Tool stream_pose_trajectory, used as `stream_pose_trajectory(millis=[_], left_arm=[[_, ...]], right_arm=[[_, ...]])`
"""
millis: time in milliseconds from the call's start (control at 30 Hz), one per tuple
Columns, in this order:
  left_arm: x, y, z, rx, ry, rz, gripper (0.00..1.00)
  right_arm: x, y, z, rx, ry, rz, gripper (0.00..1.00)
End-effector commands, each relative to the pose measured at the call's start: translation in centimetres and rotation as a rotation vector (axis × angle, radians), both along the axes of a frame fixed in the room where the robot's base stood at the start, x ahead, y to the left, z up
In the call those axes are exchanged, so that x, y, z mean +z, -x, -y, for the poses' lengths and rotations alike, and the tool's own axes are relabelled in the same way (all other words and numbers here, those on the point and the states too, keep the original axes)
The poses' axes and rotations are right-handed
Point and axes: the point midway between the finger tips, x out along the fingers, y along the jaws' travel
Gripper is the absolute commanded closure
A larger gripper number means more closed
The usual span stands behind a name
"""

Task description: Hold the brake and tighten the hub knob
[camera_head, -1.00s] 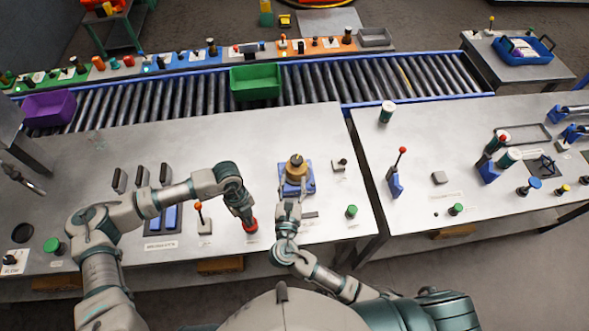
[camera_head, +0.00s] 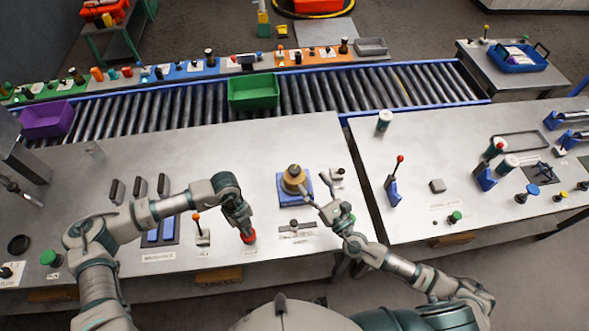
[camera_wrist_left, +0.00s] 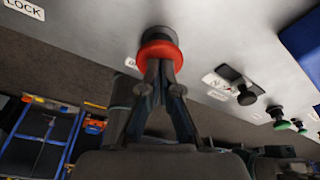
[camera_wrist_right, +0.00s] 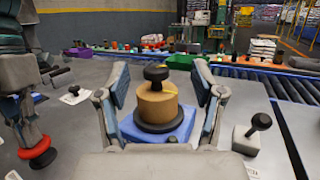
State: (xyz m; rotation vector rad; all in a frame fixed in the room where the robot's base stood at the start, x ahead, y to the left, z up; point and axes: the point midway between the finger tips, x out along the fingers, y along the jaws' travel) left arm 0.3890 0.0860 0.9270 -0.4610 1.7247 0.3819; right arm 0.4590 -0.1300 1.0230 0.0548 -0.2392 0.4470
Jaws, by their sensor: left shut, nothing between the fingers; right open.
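The hub (camera_head: 293,181) is a tan cylinder on a blue base at the middle of the bench. Its black knob (camera_wrist_right: 157,73) stands upright on top in the right wrist view. My right gripper (camera_head: 322,188) is open and empty, at the hub's right front, with the hub framed between its spread fingers in the wrist view (camera_wrist_right: 161,80). A red-ringed button (camera_wrist_left: 160,54), apparently the brake, is at the bench's front edge. My left gripper (camera_wrist_left: 158,68) is shut and empty, its fingertips against or just at this button; contact is unclear. The button's label is mostly hidden.
A small black-knobbed lever (camera_wrist_right: 254,132) stands right of the hub. An orange-tipped lever (camera_head: 202,233) stands left of the red button. A flat slotted part (camera_head: 297,229) lies in front of the hub. A conveyor (camera_head: 350,88) with a green bin (camera_head: 253,92) runs behind.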

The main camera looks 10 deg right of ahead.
Motion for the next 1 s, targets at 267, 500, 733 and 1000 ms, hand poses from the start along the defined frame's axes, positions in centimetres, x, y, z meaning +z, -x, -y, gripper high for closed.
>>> stream_pose_trajectory(millis=[267, 500, 733, 1000], left_arm=[[0.0, 0.1, 0.1, -0.002, 0.004, -0.001, 1.00], [-0.1, 0.1, 0.0, -0.002, 0.003, -0.002, 1.00], [-0.1, 0.1, 0.0, -0.001, 0.002, -0.002, 1.00], [-0.1, 0.1, 0.0, -0.001, 0.001, -0.002, 1.00]], right_arm=[[-1.7, 1.3, 3.0, 0.237, 0.122, -0.173, 0.32], [-2.0, 0.0, 2.3, 0.256, 0.131, -0.206, 0.32], [-1.8, -3.2, -0.6, 0.258, 0.132, -0.202, 0.32], [-2.0, -6.6, -3.5, 0.257, 0.132, -0.204, 0.32]])
